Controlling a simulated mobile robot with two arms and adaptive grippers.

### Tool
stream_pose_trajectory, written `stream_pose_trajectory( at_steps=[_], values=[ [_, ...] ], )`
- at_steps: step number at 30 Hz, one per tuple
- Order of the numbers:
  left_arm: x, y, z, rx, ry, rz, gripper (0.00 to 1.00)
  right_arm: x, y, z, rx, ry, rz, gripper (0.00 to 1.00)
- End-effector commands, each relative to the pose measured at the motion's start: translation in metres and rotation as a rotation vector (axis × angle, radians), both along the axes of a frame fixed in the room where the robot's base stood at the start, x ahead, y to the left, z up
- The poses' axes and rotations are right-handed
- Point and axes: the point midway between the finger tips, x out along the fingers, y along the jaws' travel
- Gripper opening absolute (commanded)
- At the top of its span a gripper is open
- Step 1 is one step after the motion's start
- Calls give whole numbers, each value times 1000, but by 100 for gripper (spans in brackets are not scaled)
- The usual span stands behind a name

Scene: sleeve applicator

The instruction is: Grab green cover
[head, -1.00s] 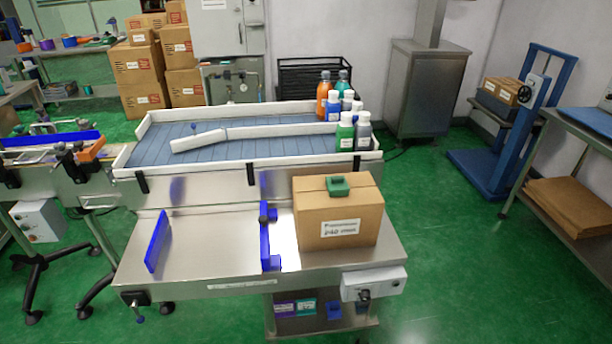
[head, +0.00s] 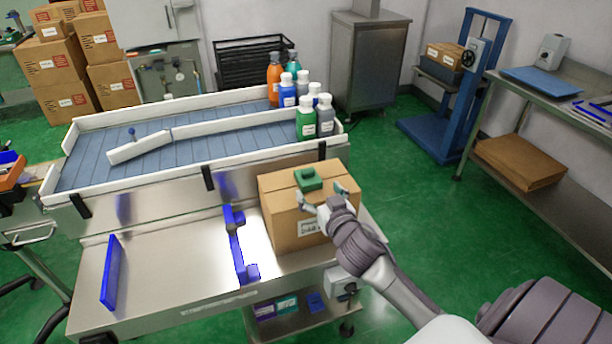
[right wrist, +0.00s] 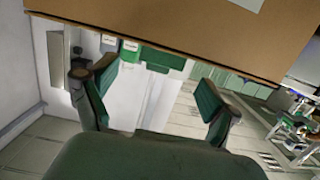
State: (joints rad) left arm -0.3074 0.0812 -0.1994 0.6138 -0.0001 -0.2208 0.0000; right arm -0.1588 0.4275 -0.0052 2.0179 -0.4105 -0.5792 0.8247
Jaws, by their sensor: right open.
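The green cover (head: 308,179) is a small block lying on top of the cardboard box (head: 285,218). My right gripper (head: 321,196) is open and empty, with its fingers spread just in front of the cover, by the box's upper front edge. In the right wrist view, which looks upside down, the cover (right wrist: 165,58) shows beyond the box edge, between and ahead of the open fingers (right wrist: 158,92). The fingers look apart from the cover. My left gripper is out of view.
The box stands on a steel table (head: 165,265) beside a blue upright guide (head: 236,245). Several bottles (head: 306,118) stand close behind it on the white-railed conveyor (head: 85,180). Bare table lies left of the guide.

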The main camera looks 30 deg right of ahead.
Motion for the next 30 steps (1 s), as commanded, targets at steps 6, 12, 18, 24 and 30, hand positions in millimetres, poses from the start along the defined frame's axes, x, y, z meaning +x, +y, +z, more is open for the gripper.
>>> stream_pose_trajectory(
  at_steps=[6,12,18,24,30],
  values=[
    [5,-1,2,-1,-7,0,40,20,-5,-3,-2,1,0,88],
    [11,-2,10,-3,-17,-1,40,44,-10,1,-3,0,0,88],
    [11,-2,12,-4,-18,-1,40,68,-15,-4,-2,3,0,88],
    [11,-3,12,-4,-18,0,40,72,-16,-5,0,2,2,88],
    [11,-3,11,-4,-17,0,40,71,-16,-5,0,2,2,69]
  ],
)
